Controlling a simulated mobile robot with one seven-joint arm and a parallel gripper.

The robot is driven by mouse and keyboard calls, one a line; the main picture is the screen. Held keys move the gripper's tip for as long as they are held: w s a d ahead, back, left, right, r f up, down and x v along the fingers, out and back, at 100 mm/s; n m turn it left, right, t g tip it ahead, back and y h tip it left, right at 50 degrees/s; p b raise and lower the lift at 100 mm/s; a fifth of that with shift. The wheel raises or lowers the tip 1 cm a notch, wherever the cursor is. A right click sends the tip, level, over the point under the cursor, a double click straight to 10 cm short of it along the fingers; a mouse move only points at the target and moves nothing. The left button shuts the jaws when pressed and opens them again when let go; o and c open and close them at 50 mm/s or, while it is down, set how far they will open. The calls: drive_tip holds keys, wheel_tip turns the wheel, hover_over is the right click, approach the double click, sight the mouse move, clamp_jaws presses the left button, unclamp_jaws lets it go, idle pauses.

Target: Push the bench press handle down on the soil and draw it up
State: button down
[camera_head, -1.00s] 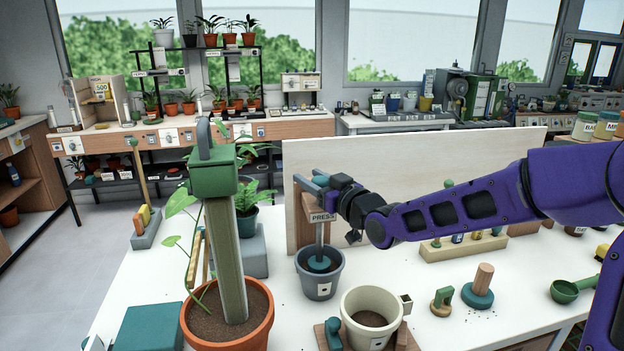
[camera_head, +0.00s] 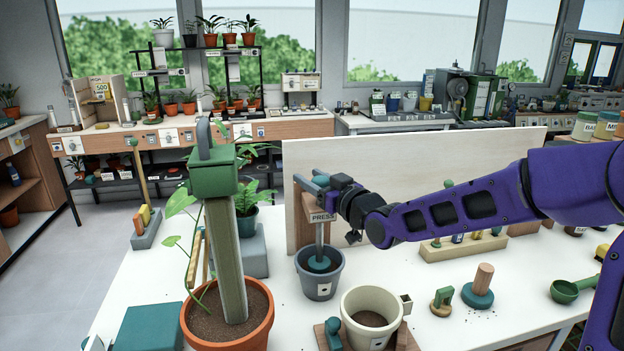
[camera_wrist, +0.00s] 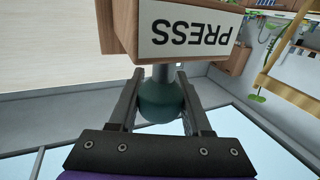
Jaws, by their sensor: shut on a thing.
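The bench press has a wooden head with a white PRESS sign (camera_head: 322,217), seen upside down in the wrist view (camera_wrist: 190,30). A grey rod (camera_head: 319,238) runs down from it to a round teal plate (camera_head: 319,264) inside a grey pot (camera_head: 319,285). The plate sits low within the pot's rim; whether it touches the soil I cannot tell. My gripper (camera_head: 318,184) is at the press head, above the pot. In the wrist view its two fingers (camera_wrist: 158,76) are shut on the round teal handle knob (camera_wrist: 158,102), one finger on either side.
A cream pot (camera_head: 371,302) of soil stands in front of the grey pot. A large terracotta pot (camera_head: 262,325) with a tall green-headed post stands at left. A pale board (camera_head: 440,165) rises behind. A teal tamper (camera_head: 478,294) and green scoop (camera_head: 566,290) lie at right.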

wheel_tip(320, 180, up, 9)
drive_tip(key=p, duration=0.7)
drive_tip(key=shift+f, duration=0.2)
drive_tip(key=shift+c, duration=1.9)
unclamp_jaws()
drive_tip(key=shift+o, duration=0.2)
drive_tip(key=p+v, duration=0.3)
drive_tip(key=v, duration=1.4)
drive_tip(key=shift+s, duration=0.25)
